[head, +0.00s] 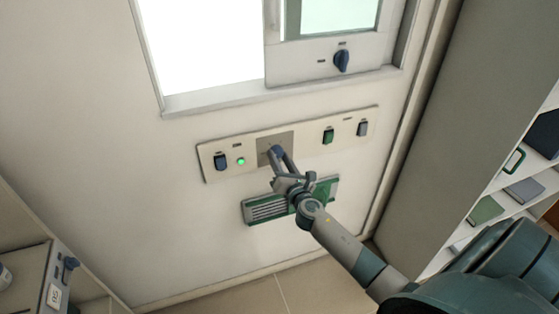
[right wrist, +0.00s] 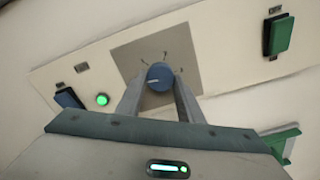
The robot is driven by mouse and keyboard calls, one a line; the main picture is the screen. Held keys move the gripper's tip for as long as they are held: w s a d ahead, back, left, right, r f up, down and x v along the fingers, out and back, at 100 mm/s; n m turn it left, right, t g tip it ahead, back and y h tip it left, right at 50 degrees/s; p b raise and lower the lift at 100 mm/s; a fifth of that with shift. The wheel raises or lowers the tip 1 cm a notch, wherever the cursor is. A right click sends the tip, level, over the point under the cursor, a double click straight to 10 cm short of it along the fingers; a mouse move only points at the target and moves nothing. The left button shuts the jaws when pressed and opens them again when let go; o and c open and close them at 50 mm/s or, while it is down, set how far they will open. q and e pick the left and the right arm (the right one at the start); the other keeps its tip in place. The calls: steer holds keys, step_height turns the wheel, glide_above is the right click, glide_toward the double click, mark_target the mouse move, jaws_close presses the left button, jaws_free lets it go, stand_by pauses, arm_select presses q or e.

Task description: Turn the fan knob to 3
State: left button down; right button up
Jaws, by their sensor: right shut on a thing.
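The fan knob is a round blue knob (right wrist: 160,76) on a grey square plate (right wrist: 140,48) in the wall panel. In the right wrist view a pale pointer line on it points left, and small marks surround it on the plate; the marks are too small to read surely. In the head view the knob (head: 277,152) is partly covered by my right gripper (head: 278,155). My right gripper (right wrist: 160,85) is shut on the knob, with one finger on each side. My left gripper is not in view.
The panel (head: 215,147) also bears a dark blue switch (head: 221,161), a lit green lamp (head: 241,161), a green switch (head: 328,136) and a grey switch (head: 362,128). A green-framed vent (head: 265,209) lies below. Another blue knob (head: 342,60) sits above. Shelves stand at right.

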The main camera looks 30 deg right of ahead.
steer(key=m, duration=0.3)
steer(key=shift+m+b, duration=0.4)
steer(key=m, duration=0.4)
steer(key=shift+r+b, duration=0.1)
steer(key=shift+b, duration=0.25)
steer(key=m, duration=0.5)
steer(key=shift+r, duration=0.1)
steer(key=m, duration=0.4)
steer(key=m+p, duration=0.1)
steer(key=m, duration=0.4)
steer(key=m+p, duration=0.1)
steer(key=m, duration=0.3)
steer(key=shift+r+m, duration=0.1)
steer(key=shift+m, duration=0.2)
steer(key=m+p, duration=0.1)
steer(key=m, duration=0.4)
steer(key=shift+d, duration=0.1)
steer(key=shift+s+m, duration=0.1)
steer(key=shift+m, duration=2.1)
